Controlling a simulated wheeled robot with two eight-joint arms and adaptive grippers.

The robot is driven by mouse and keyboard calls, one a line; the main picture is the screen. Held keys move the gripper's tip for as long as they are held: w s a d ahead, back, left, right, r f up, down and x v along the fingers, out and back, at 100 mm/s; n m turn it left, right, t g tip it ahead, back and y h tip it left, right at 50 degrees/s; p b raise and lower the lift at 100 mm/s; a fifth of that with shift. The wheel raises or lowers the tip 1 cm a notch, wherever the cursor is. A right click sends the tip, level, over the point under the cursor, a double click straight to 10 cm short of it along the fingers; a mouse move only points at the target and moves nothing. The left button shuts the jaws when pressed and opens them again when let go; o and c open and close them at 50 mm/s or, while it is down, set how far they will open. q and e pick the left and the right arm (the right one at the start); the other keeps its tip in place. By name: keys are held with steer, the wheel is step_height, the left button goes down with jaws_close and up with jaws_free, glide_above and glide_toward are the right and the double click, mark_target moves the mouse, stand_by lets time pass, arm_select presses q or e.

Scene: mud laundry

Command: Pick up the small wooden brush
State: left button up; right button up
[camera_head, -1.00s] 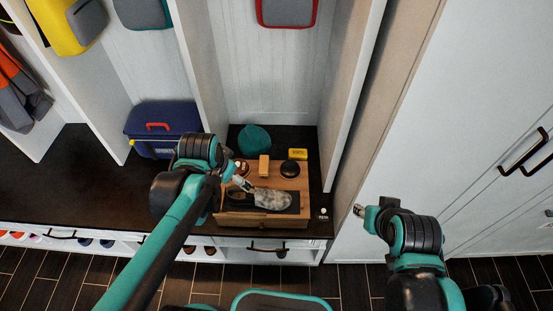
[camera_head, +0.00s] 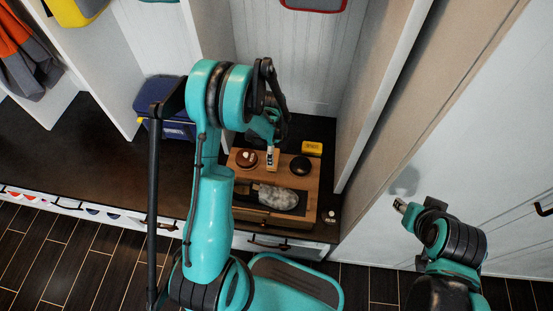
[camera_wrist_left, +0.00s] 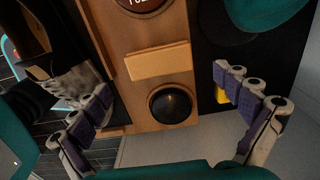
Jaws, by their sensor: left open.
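The small wooden brush (camera_wrist_left: 158,62) is a light wooden block lying on a brown wooden box top (camera_wrist_left: 120,20) in the left wrist view; no bristles show. My left gripper (camera_wrist_left: 160,82) is open and empty, its fingers far apart on either side of the brush and above it. In the head view my left gripper (camera_head: 271,150) points down over the box (camera_head: 315,185) and largely covers the brush. My right gripper (camera_head: 400,206) hangs at the right, away from the box, and its jaws are too small to read.
A black round tin (camera_head: 300,165) and a brown round tin (camera_head: 246,158) flank the brush. A grey fluffy thing (camera_head: 284,200) lies in front of it. A yellow box (camera_head: 312,148) stands behind.

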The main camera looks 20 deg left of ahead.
arm_select(q)
step_height(320, 180, down, 6)
steer(key=b, duration=0.3)
steer(key=shift+f, duration=0.2)
steer(key=shift+s+r, duration=0.1)
steer(key=c, duration=1.1)
